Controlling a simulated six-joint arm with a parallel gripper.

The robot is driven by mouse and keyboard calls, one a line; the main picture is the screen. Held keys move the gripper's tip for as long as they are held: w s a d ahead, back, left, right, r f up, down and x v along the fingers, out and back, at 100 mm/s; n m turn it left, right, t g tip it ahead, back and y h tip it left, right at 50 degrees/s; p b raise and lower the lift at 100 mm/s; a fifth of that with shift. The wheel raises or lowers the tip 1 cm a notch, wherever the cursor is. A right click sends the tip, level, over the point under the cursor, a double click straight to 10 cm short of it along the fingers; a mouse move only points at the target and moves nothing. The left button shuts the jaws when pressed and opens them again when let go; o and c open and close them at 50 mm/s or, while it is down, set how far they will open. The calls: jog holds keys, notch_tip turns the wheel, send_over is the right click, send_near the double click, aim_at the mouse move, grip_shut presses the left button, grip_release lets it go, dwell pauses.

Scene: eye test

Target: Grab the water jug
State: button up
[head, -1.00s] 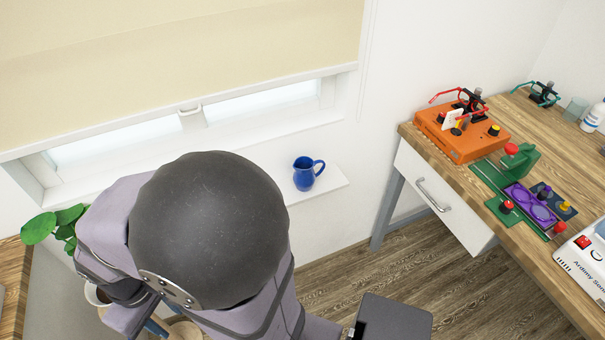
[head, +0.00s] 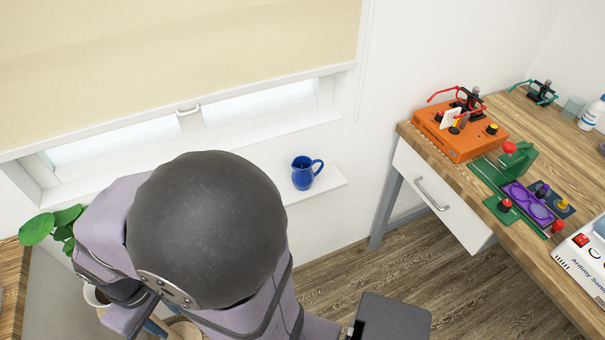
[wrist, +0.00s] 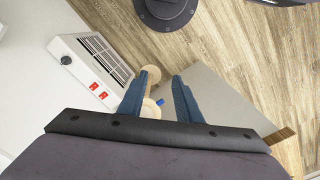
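The water jug (head: 303,174) is a small blue pitcher with a handle on its right side. It stands upright on the white window ledge (head: 329,181) in the head view, to the right of my arm's dark round joint. My gripper (wrist: 159,76) shows two blue fingers in the wrist view, spread apart with a gap between them. No jug is held between them. A small blue spot shows beyond the gap, too small to identify. In the head view my arm hides most of the area around the gripper.
A wooden workbench (head: 552,258) at the right holds an orange device (head: 458,136), a green and purple fixture and a white device (head: 590,258). A plant (head: 50,226) is at the left. In the wrist view, a white box with red switches (wrist: 92,68) lies left of the fingers.

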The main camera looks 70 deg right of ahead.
jog(key=shift+c, duration=1.4)
